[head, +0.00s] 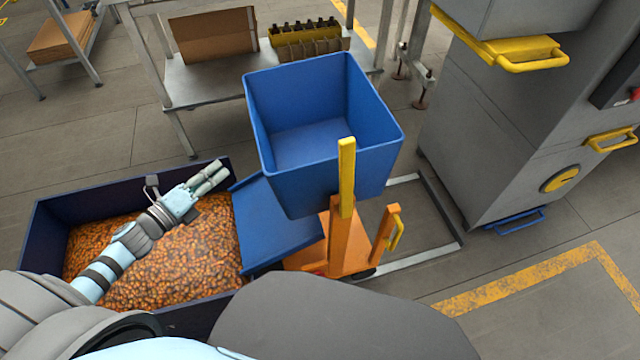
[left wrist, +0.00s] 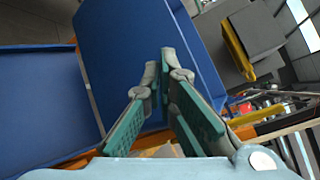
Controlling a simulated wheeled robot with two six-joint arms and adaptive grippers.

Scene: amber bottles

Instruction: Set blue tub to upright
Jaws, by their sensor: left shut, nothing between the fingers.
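The blue tub (head: 310,140) is mounted at an orange stand (head: 346,240) with its open top facing up. It looks empty and roughly upright; a slight tilt is hard to tell. A yellow lever (head: 346,170) rises in front of its near wall. My left gripper (head: 218,170) is left of the tub, above the bin's far right corner and apart from the tub. It is shut and empty. In the left wrist view the shut fingers (left wrist: 161,60) point toward large blue surfaces, probably the tub (left wrist: 115,45). My right gripper is out of view.
A dark blue bin (head: 45,215) full of small orange-brown pieces (head: 150,260) lies below my left arm. A sloping blue chute (head: 275,225) lies between bin and stand. A grey machine (head: 520,130) with yellow handles stands right. A bench (head: 205,85) with boxes is behind.

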